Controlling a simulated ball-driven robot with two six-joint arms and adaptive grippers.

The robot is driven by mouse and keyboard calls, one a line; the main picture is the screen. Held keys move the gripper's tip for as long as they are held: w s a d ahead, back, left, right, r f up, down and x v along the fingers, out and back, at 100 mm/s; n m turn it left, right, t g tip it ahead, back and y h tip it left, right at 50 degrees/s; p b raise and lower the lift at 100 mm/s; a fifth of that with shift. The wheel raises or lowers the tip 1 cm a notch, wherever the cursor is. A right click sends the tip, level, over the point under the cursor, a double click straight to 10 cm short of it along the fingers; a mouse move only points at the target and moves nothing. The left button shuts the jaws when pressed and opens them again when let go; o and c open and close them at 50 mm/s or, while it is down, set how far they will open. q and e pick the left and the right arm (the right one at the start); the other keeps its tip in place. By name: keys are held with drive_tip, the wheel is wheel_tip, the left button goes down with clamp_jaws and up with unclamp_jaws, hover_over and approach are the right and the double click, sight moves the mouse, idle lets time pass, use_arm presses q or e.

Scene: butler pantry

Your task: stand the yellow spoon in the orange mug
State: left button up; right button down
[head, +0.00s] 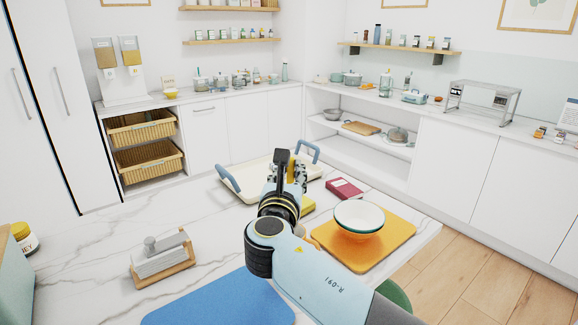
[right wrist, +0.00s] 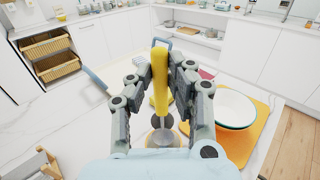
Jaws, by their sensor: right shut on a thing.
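The yellow spoon shows in the right wrist view (right wrist: 160,85) as a long yellow shaft between my fingers. My right gripper (head: 289,165) is shut on it above the counter; the same gripper fills the middle of the right wrist view (right wrist: 161,70). My left gripper is not in view.
A white bowl (head: 359,215) sits on an orange mat (head: 398,234). A cream tray (head: 240,180) with blue handles and a dark red book (head: 345,188) lie behind. A blue mat (head: 215,305) and a grey-and-wood holder (head: 162,262) are at front left. Marble between them is clear.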

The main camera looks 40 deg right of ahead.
wheel_tip(320, 180, down, 6)
drive_tip(key=b, duration=0.4)
idle(0.4)
drive_tip(key=c, duration=1.1)
unclamp_jaws()
drive_tip(key=shift+c, duration=0.2)
drive_tip(key=shift+s+a+f, duration=0.1)
drive_tip(key=v, duration=0.7)
drive_tip(key=shift+a, duration=0.1)
